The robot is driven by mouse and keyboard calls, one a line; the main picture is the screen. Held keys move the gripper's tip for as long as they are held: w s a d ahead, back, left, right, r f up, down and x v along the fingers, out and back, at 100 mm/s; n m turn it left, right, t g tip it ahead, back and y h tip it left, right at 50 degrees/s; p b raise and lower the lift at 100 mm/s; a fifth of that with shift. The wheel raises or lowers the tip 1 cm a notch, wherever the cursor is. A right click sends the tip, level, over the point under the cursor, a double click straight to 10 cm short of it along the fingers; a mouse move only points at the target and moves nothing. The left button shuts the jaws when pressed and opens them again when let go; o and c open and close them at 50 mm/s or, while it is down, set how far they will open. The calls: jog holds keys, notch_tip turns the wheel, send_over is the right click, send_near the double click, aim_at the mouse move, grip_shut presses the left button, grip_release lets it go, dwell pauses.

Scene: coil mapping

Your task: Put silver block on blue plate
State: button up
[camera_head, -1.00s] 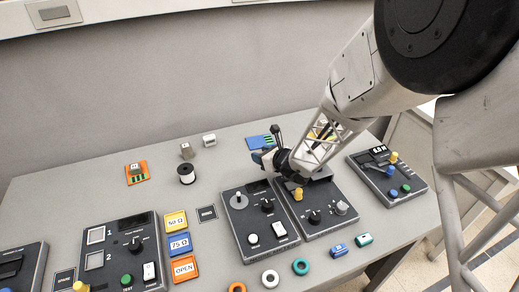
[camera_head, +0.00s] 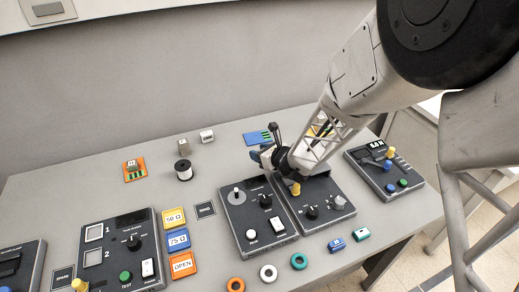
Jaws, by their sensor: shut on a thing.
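My gripper (camera_head: 262,157) is low over the back of the middle panels, in front of the plate. Another small greyish block (camera_head: 132,163) sits on an orange plate (camera_head: 129,178). I cannot tell which block is the silver one.
Dark control panels with knobs (camera_head: 258,217) fill the middle and both sides. Coloured rings (camera_head: 299,262) and small blocks lie along the front edge. The back left of the table is clear.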

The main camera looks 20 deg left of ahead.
jog(key=w+a+r+n+g, duration=0.2)
jog(key=w+a, duration=0.3)
jog(key=w, duration=0.3)
jog(key=w+a+r+n+g+y, duration=0.1)
jog(key=w+a+r+n+g, duration=0.1)
jog(key=w, duration=0.6)
jog(key=shift+w+a+r+g, duration=0.15)
jog(key=shift+a+r+g, duration=0.45)
jog(key=shift+a, duration=0.8)
send_over(254, 136)
jog(key=shift+f, duration=3.1)
jog(key=shift+f, duration=0.1)
jog(key=shift+f, duration=1.75)
jog(key=shift+f, duration=0.1)
